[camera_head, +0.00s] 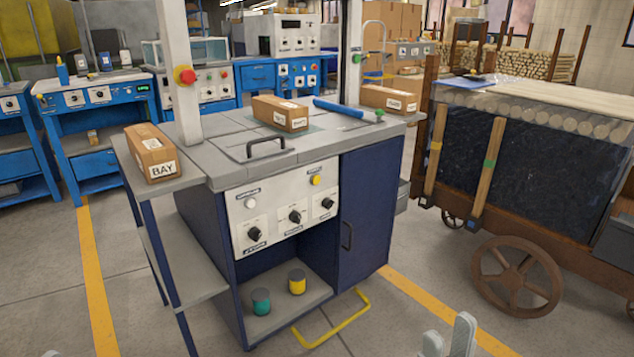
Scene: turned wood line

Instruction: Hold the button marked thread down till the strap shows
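The strapping machine (222,168) stands in front of me, with a pale control panel on its front. The panel carries a white button (250,203) at upper left and a yellow button (315,180) at upper right, each under a small label. I cannot read which label says thread. Three black knobs sit below. A cardboard box (282,113) lies on the top between the posts; no strap is clearly visible. My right gripper (448,338) shows only its fingertips, slightly apart and empty, low and well clear of the panel. Only a sliver of my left gripper (52,353) shows.
A box marked BAY (150,155) lies on the left side shelf, another box (388,99) at the right rear. A red stop button (184,75) is on the left post. A yellow foot bar (335,325) juts out below. A wooden cart (520,180) stands right.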

